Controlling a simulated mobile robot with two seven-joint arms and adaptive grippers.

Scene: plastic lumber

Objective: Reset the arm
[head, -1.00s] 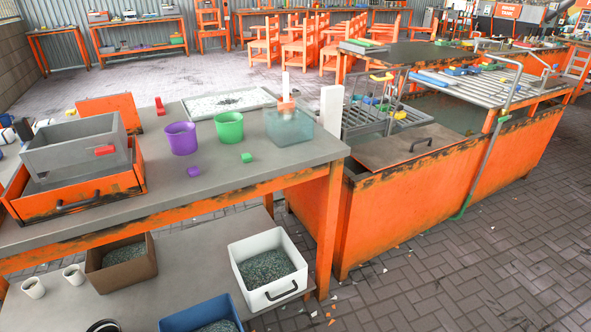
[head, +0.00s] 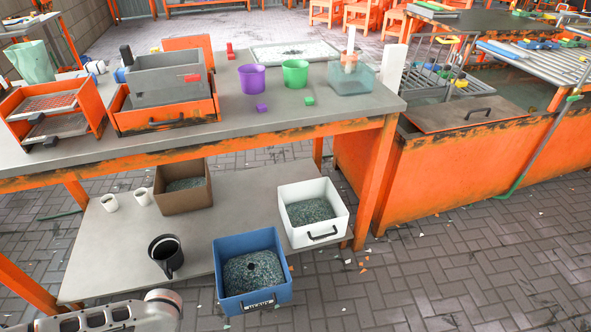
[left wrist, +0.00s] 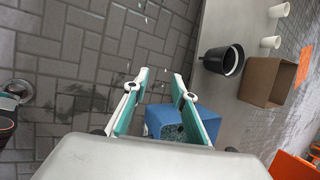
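My left gripper (left wrist: 160,82) shows in the left wrist view. Its two white-and-green fingers stand apart with nothing between them, pointing over the floor. The blue bin (left wrist: 160,121) lies partly hidden behind the right finger. In the head view only a grey link of my left arm (head: 130,314) shows at the bottom left, and the gripper itself is outside that view. My right arm and gripper are in neither view.
The workbench (head: 330,120) carries a grey crate (head: 165,85), a purple cup (head: 252,78) and a green cup (head: 295,73). Its lower shelf (head: 110,230) holds a black pot (head: 166,257), a brown box (head: 183,188) and a white bin (head: 313,212).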

